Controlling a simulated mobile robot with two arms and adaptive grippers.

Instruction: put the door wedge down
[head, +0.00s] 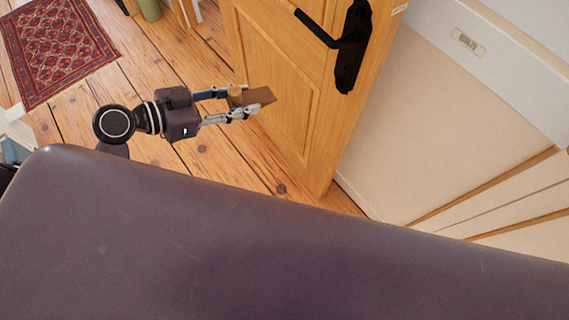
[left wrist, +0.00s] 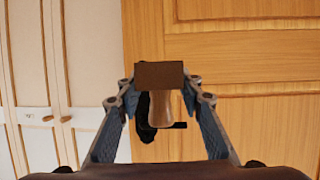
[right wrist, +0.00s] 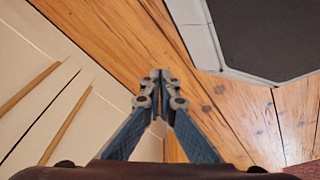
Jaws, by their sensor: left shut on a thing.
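The door wedge (head: 260,96) is a brown block with a rounded, lighter wooden grip. My left gripper (head: 238,103) is shut on it, with the fingers on either side of the grip. In the head view the wedge is held out in front of the wooden door (head: 275,70), above the plank floor. In the left wrist view the wedge (left wrist: 160,75) shows between the fingertips with its grip pointing back toward the palm. My right gripper (right wrist: 160,76) shows only in the right wrist view, with its fingertips together and nothing visible between them.
The door has a black handle (head: 346,43) and its lower edge is near the floor. A pale wall (head: 400,130) stands to the right. A red patterned rug (head: 55,45) lies at upper left. Bare floor planks (head: 160,60) show between rug and door.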

